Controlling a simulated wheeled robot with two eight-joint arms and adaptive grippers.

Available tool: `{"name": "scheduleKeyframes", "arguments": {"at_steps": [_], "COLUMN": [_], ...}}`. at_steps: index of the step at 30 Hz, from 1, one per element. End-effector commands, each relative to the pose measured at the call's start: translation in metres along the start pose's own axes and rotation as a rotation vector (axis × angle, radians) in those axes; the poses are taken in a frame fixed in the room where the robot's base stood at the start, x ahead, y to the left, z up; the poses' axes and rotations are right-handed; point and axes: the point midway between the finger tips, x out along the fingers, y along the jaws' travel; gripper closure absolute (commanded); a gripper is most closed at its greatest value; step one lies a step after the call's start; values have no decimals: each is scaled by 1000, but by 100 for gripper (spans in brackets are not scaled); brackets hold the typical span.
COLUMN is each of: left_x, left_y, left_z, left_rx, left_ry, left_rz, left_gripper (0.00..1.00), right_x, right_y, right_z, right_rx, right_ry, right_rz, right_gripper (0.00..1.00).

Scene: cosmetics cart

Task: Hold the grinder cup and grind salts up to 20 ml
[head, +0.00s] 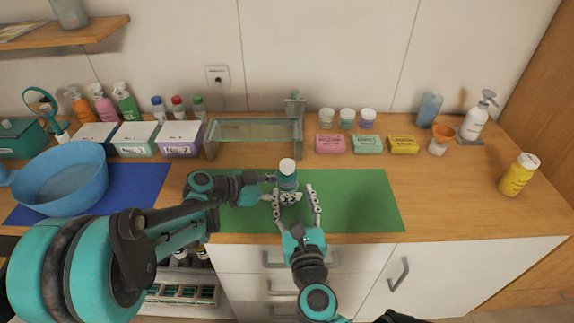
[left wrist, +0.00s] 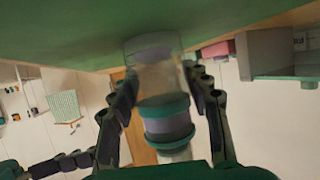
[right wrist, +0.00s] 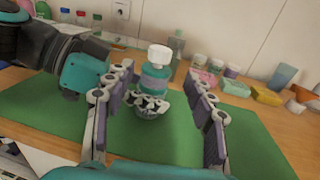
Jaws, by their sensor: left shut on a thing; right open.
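The grinder (head: 288,178) stands upright over the green mat (head: 365,205), with a white cap, a teal body and a clear cup below. My left gripper (head: 286,197) is shut on its clear lower part. The left wrist view shows the grinder (left wrist: 168,118) between the two dark fingers (left wrist: 165,85). In the right wrist view the grinder (right wrist: 157,78) stands beyond my open, empty right gripper (right wrist: 160,110). In the head view my right gripper (head: 297,205) has its fingers spread on either side of the cup, apart from it. The salt level is too small to read.
A blue basin (head: 62,180) stands on a blue mat at left. A glass-topped stand (head: 254,130) is behind the green mat. Soap boxes (head: 367,145) and small jars line the back. A yellow bottle (head: 518,175) stands at far right. The mat's right part is clear.

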Motion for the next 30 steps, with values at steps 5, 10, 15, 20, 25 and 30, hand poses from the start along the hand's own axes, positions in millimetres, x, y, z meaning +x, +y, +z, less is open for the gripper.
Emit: {"name": "scheduleKeyframes", "arguments": {"at_steps": [5, 10, 15, 20, 25, 30], "left_x": [0, 0, 0, 0, 0, 0], "left_y": [0, 0, 0, 0, 0, 0], "left_z": [0, 0, 0, 0, 0, 0], "left_rx": [0, 0, 0, 0, 0, 0], "left_ry": [1, 1, 1, 1, 1, 1], "left_rz": [0, 0, 0, 0, 0, 0], "left_gripper": [86, 86, 86, 86, 86, 86], "right_x": [32, 68, 95, 107, 110, 109], "right_y": [-1, 0, 0, 0, 0, 0], "right_z": [0, 0, 0, 0, 0, 0], "right_rx": [0, -1, -1, -1, -1, -1], "right_ry": [0, 1, 1, 1, 1, 1], "right_rz": [-4, -3, -1, -2, -1, -1], "right_gripper": [45, 45, 45, 45, 45, 53]}}
